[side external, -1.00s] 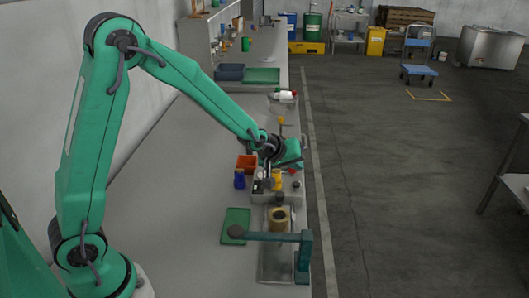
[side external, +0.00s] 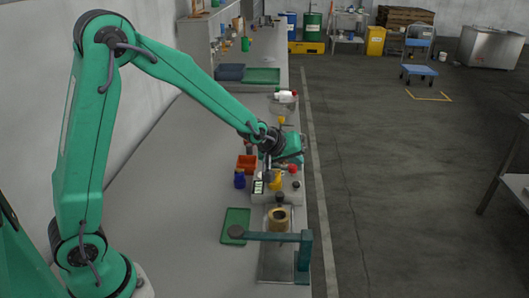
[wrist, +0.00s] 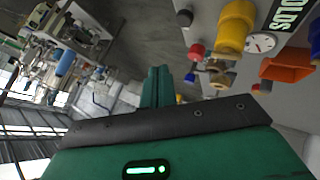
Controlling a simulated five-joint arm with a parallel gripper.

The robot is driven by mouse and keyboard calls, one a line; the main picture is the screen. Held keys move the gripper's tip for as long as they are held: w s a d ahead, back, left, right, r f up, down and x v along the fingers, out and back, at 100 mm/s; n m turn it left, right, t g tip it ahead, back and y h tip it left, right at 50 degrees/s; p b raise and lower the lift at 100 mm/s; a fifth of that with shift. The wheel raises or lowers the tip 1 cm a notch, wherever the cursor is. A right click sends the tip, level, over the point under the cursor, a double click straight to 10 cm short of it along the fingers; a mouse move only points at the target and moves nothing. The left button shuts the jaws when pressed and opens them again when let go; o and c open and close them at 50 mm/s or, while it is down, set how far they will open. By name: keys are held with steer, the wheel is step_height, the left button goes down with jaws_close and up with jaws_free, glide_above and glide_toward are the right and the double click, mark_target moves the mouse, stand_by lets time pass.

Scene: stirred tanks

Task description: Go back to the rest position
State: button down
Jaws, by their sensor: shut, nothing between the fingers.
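My gripper (side external: 268,178) is above the bench beside the small instrument block, at the end of my green arm. In the wrist view, its two green fingers (wrist: 164,86) stand close together with nothing between them. It is shut and empty. The fingertips are small and partly hard to make out in the side view.
Below and around my gripper are a grey block with a display (side external: 258,187), a yellow part (side external: 276,181), a blue bottle (side external: 239,180) and an orange bin (side external: 247,162). A green tray (side external: 236,222) and a teal stand (side external: 305,255) are nearer. The bench at left is clear.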

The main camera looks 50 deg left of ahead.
steer(key=s+a+r+m+g, duration=0.15)
steer(key=s+r+m, duration=0.25)
steer(key=s+r, duration=0.75)
steer(key=s+m+g, duration=0.2)
steer(key=s+m, duration=0.2)
steer(key=s, duration=1.5)
steer(key=shift+s+a+r, duration=0.15)
steer(key=shift+s+r, duration=0.05)
